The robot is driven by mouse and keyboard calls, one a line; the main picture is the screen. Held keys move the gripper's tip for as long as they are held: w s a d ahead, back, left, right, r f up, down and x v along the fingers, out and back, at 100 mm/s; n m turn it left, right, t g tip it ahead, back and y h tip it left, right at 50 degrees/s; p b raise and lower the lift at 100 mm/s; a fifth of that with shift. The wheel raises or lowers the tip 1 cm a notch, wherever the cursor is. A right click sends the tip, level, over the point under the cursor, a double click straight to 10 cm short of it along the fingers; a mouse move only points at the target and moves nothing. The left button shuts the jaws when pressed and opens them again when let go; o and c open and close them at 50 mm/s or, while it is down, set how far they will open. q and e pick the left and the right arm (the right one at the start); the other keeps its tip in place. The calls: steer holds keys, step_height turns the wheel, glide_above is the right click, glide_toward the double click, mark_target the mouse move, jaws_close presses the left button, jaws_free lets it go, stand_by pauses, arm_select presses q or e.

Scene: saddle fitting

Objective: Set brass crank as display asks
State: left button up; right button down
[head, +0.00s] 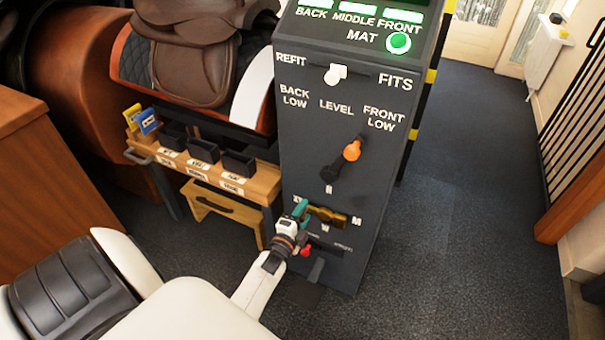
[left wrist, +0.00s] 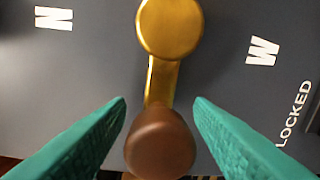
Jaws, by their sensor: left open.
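The brass crank (head: 328,214) is on the front of the dark grey cabinet (head: 330,120), low down. In the left wrist view its round brass hub (left wrist: 169,27) is at the top, and a brass arm runs down to a brown knob (left wrist: 160,143). My left gripper (head: 301,209) is at the crank's left end, with its teal fingers open. In the left wrist view the fingers (left wrist: 160,130) stand either side of the knob, with gaps showing. White letters sit around the crank, and LOCKED reads sideways at the right. My right gripper is not in view.
An orange-tipped lever (head: 351,150) sits higher, under BACK LOW, LEVEL and FRONT LOW. A white switch (head: 335,74) is between REFIT and FITS. A green lamp (head: 398,43) is lit beside MAT. A wooden bench (head: 262,183) with dark bins stands left. The floor at right is clear.

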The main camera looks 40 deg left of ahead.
arm_select(q)
steer(key=shift+s, duration=0.1)
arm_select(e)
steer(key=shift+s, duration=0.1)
arm_select(q)
steer(key=shift+s+d, duration=0.1)
steer(key=shift+s, duration=0.2)
steer(key=p+v, duration=0.2)
steer(key=v, duration=0.9)
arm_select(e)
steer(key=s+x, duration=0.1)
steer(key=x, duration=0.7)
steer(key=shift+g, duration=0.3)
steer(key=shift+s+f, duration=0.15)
